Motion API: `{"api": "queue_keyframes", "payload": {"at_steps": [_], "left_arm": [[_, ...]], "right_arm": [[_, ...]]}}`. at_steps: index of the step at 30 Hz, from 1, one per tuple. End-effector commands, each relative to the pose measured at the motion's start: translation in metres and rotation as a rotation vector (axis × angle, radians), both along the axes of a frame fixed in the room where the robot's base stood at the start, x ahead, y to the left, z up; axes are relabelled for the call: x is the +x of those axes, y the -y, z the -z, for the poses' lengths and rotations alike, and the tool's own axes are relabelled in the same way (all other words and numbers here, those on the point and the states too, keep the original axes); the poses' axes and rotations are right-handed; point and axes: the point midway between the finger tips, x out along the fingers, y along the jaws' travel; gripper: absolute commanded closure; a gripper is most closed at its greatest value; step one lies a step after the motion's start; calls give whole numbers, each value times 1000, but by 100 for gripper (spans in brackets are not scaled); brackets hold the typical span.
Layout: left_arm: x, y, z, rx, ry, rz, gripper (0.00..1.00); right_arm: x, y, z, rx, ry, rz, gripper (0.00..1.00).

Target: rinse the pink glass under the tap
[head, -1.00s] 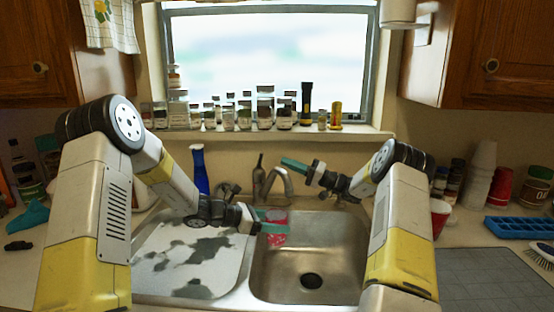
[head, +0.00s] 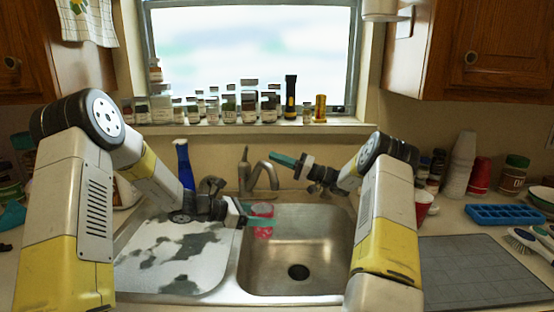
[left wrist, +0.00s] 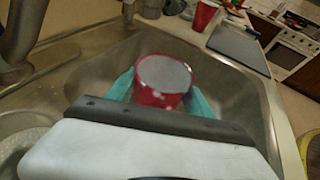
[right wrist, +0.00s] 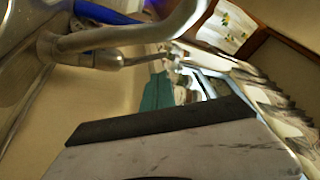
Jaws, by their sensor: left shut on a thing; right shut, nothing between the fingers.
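The pink glass (head: 262,230) is over the upper left part of the sink basin (head: 310,245), in front of the tap (head: 262,178). My left gripper (head: 262,217) is shut around its sides. In the left wrist view the glass (left wrist: 160,97) looks red, sits between the teal fingers, and has its open rim facing up; its inside looks grey. My right gripper (head: 284,160) is shut and empty, above and just right of the tap spout. The spout also shows large in the right wrist view (right wrist: 130,38). No water stream is visible.
A speckled board (head: 175,258) covers the left basin. A blue bottle (head: 185,165) stands behind it. Jars (head: 228,108) line the windowsill. A red cup (head: 424,205), a blue tray (head: 505,215) and a grey mat (head: 475,270) are on the right counter. The right basin's front is clear.

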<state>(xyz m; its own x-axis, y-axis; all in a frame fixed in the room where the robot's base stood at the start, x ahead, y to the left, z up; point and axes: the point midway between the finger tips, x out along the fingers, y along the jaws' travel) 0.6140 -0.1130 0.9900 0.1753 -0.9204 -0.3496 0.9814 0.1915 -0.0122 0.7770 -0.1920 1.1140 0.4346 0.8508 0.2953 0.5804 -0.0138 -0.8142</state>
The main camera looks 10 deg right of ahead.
Motion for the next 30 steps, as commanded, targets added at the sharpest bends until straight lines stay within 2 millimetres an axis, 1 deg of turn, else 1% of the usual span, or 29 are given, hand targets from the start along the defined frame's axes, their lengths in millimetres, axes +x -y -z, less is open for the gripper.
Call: {"api": "queue_keyframes", "payload": {"at_steps": [16,21,30], "left_arm": [[-17,-19,-44,-2,3,0,97],[-20,-22,-50,-1,1,0,97],[-20,-22,-50,-1,1,0,97]], "right_arm": [[0,0,0,0,0,0,100],[0,0,0,0,0,0,100],[0,0,0,0,0,0,100]]}}
